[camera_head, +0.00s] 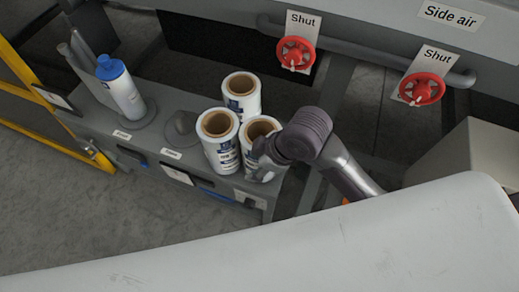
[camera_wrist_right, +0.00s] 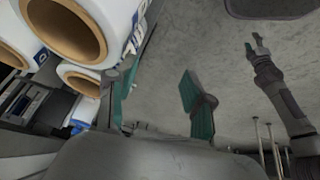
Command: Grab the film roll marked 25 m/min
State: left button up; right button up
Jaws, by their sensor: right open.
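Three white film rolls with brown cores stand upright, close together, on the grey ledge in the head view: a rear one (camera_head: 242,105), a left one (camera_head: 222,155) and a right one (camera_head: 250,128). Their print is too small to read, so I cannot tell which is marked 25 m/min. My right gripper (camera_head: 262,160) is at the right roll, partly covering it. In the wrist view my right gripper (camera_wrist_right: 150,95) is open, with bare floor between its teal pads and rolls (camera_wrist_right: 115,18) beyond its left finger. A small distant gripper (camera_wrist_right: 257,46), apparently my left, shows there.
A white bottle with a blue cap (camera_head: 122,90) stands left on the grey ledge (camera_head: 150,138), with a dark rounded knob (camera_head: 182,128) between it and the rolls. Red valve wheels (camera_head: 296,54) (camera_head: 422,89) tagged Shut sit on a pipe behind. A pale panel (camera_head: 330,250) fills the foreground.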

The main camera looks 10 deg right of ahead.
jog(key=w+d+r+n+g+h, duration=0.3)
jog(key=w+d+r+n+h, duration=0.25)
jog(key=r+n, duration=0.4)
jog(key=shift+n+y, duration=0.45)
jog(key=shift+n, duration=0.4)
jog(key=f, duration=0.6)
jog(key=d+f, duration=0.1)
jog(key=f, duration=0.2)
jog(key=shift+f, duration=0.1)
jog(key=shift+w+a+f+p, duration=0.15)
jog(key=shift+f+p, duration=0.1)
jog(key=shift+f, duration=1.2)
jog(key=shift+w+d+f+p, duration=0.1)
jog(key=shift+w+f+p, duration=0.1)
jog(key=shift+f, duration=1.2)
grip_shut()
jog(key=shift+a+r, duration=0.1)
